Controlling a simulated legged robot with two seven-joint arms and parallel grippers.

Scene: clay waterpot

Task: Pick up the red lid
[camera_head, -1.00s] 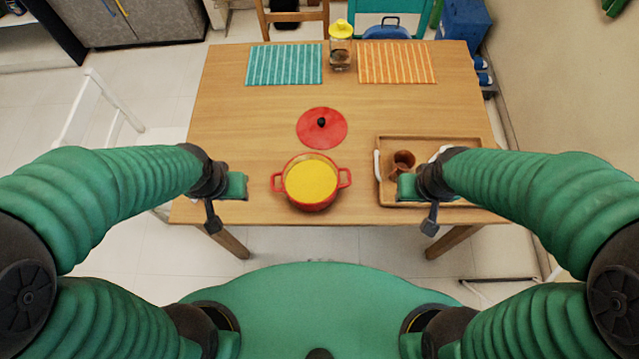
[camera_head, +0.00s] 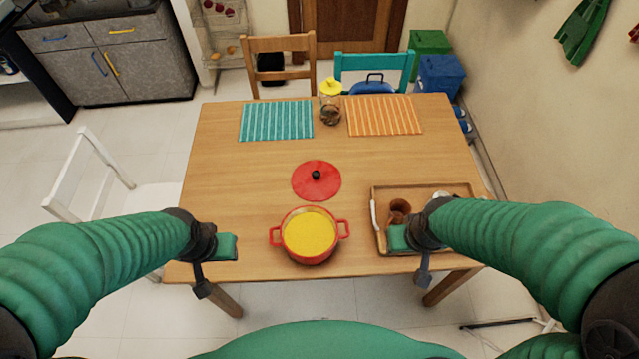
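The red lid (camera_head: 329,187) lies flat on the wooden table near its middle, with a black knob (camera_head: 316,175) on top. A red pot (camera_head: 309,258) with two side handles and yellow contents stands just in front of it, uncovered. My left gripper (camera_head: 219,270) is over the table's front left part, left of the pot and apart from the lid. My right gripper (camera_head: 411,258) is at the front of the wooden tray, right of the pot. Neither gripper touches the lid. I cannot tell how far apart the fingers of either gripper are.
A wooden tray (camera_head: 376,193) with a brown clay vessel (camera_head: 399,208) sits at the right. A teal striped mat (camera_head: 276,121), an orange striped mat (camera_head: 384,115) and a yellow-topped jar (camera_head: 330,105) are at the back. The table is clear left of the lid.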

